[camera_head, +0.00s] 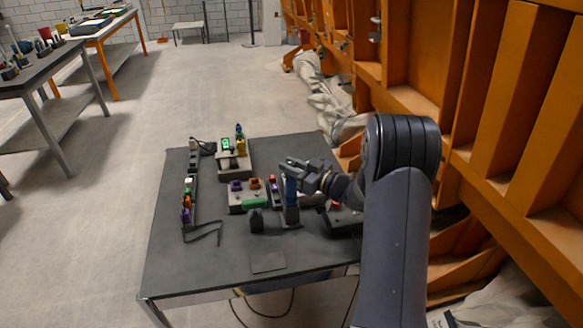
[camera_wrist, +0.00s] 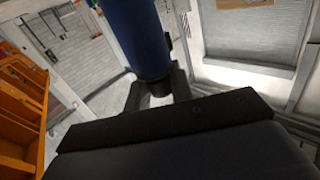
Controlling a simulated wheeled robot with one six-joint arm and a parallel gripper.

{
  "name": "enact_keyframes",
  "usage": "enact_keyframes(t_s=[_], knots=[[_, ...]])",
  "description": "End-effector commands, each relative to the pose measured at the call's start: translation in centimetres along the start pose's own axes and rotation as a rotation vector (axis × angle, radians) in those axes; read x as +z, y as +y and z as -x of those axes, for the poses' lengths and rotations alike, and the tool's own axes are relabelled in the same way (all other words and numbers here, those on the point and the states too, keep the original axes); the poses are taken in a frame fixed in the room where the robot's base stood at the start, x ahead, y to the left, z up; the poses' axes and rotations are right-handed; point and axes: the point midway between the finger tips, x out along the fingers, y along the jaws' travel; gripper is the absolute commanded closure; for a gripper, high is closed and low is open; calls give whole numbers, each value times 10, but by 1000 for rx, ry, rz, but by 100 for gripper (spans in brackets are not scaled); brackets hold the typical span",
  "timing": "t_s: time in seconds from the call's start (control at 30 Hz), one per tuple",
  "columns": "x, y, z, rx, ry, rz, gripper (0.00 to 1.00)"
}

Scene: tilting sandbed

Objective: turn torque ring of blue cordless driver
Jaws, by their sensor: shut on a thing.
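The blue cordless driver (camera_head: 291,191) stands upright on the dark table, right of its middle, with a dark foot at its bottom. My gripper (camera_head: 291,167) is at the driver's top end, reaching in from the right. In the wrist view the driver's blue round body (camera_wrist: 137,35) rises just beyond the two dark fingers of my gripper (camera_wrist: 157,92). The gripper is shut on the driver's upper end. The torque ring itself cannot be made out; the fingers and the angle hide it.
The dark table (camera_head: 268,262) also bears a power strip (camera_head: 193,160) with several plugs, a grey box with coloured parts (camera_head: 235,162), and a small black block (camera_head: 256,221). The table's front left is mostly clear. An orange frame (camera_head: 480,100) stands close on the right.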

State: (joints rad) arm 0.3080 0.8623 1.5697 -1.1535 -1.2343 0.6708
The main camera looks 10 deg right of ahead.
Motion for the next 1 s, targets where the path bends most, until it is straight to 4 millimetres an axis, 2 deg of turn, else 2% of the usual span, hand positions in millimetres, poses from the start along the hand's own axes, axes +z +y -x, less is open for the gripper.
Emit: enact_keyframes(t_s=[0.4, 1.0], knots=[[0, 0, 0, -238, -7, 0, 100], [-1, 0, 0, -289, -7, 0, 100]])
